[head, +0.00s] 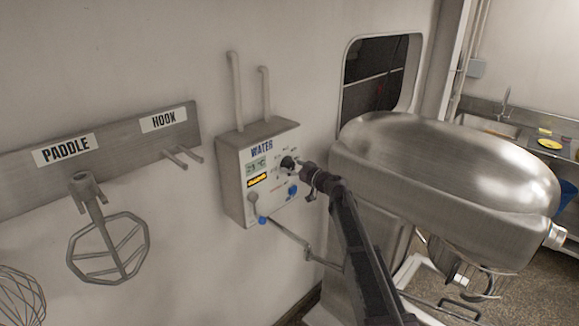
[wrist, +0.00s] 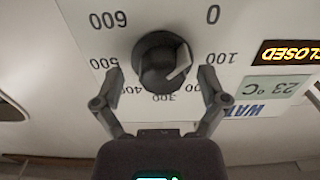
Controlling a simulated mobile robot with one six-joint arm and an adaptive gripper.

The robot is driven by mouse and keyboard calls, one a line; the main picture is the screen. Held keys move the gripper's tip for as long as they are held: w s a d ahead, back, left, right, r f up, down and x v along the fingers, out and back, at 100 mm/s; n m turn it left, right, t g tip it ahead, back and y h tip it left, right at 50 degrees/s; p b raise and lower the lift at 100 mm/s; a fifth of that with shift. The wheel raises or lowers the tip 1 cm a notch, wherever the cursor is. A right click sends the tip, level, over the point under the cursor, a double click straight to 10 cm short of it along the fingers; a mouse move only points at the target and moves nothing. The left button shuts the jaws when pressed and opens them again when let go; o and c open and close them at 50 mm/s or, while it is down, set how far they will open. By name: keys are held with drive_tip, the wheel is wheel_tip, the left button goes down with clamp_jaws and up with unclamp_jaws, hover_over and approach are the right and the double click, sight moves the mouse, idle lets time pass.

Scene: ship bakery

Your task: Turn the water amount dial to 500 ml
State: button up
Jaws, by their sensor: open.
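The water panel (head: 235,190) is a grey wall box with a white face, also seen upside down in the wrist view (wrist: 250,25). Its water amount dial (wrist: 160,50) is a round black knob ringed by numbers from 0 to 600; it shows in the head view (head: 288,163). A pale mark on the knob lies on the side toward 100; its exact reading is unclear. My gripper (wrist: 160,74) is open, its fingertips on either side of the knob with gaps visible. It also shows in the head view (head: 306,172).
The panel's displays read "CLOSED" (wrist: 287,53) and 23 °C (wrist: 277,88). A blue knob (head: 292,190) sits below the dial. A large steel mixer (head: 440,160) stands close to the right of my arm. A rack (head: 100,155) with a whisk tool hangs at left.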

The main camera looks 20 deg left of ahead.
drive_tip(key=shift+w+a, duration=0.15)
drive_tip(key=shift+a, duration=0.2)
drive_tip(key=shift+d+r, duration=0.1)
drive_tip(key=c, duration=1.1)
drive_tip(key=shift+c, duration=0.2)
